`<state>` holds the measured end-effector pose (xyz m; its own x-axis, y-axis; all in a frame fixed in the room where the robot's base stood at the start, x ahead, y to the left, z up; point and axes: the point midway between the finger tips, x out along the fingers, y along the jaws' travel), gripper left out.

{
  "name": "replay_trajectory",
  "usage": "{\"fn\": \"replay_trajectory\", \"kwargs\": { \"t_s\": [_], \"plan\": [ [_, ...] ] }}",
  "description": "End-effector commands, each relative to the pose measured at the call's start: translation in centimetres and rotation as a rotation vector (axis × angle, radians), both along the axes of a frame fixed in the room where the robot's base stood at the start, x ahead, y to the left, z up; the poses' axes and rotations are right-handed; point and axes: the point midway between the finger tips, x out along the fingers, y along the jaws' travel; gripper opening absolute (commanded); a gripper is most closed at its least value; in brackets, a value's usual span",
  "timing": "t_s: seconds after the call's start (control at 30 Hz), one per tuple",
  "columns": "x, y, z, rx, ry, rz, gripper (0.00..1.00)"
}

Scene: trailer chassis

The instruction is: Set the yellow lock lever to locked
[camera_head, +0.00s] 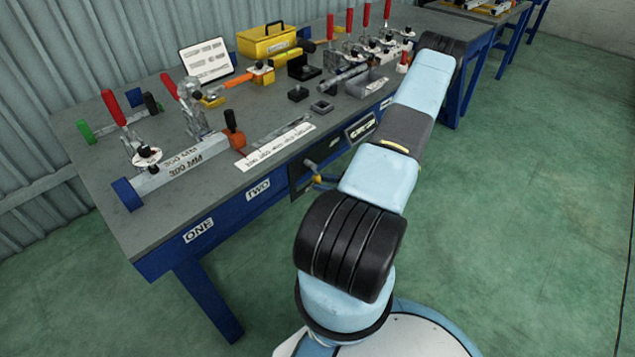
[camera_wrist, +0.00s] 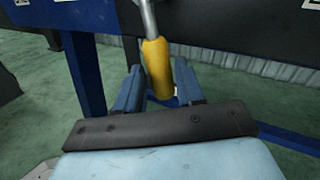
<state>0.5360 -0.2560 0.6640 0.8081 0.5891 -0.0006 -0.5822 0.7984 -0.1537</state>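The lock lever has a yellow grip (camera_wrist: 157,68) on a grey metal rod (camera_wrist: 148,20), hanging down from the dark bench front in the wrist view. In the head view a small yellow part (camera_head: 317,180), seemingly the same lever, shows at the bench front beside my arm. My gripper (camera_wrist: 159,76) has its two blue fingers apart, one on each side of the yellow grip. A narrow gap seems to show beside the grip, so I see no firm hold. Contact is hard to judge. The lever's pivot is out of the wrist view.
The grey workbench (camera_head: 120,215) carries clamps with red handles, a yellow toolbox (camera_head: 266,40) and a long grey beam (camera_head: 180,165). A blue bench leg (camera_wrist: 85,75) stands left of the lever. Open green floor (camera_head: 530,200) lies to the right.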

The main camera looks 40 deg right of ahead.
Motion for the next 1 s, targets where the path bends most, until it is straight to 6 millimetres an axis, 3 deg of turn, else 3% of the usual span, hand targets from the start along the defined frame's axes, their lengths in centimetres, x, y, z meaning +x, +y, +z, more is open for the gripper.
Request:
{"fn": "replay_trajectory", "kwargs": {
  "t_s": [0.2, 0.57, 0.93, 1.0],
  "plan": [
    [1.5, 1.1, 0.0, 0.001, -0.001, 0.000, 0.38],
    [1.7, 1.2, 0.0, 0.000, 0.000, 0.000, 0.37],
    [1.7, 1.2, 0.0, 0.000, 0.000, 0.000, 0.01],
    [1.7, 1.2, 0.0, 0.000, 0.000, 0.000, 0.00]
  ]
}}
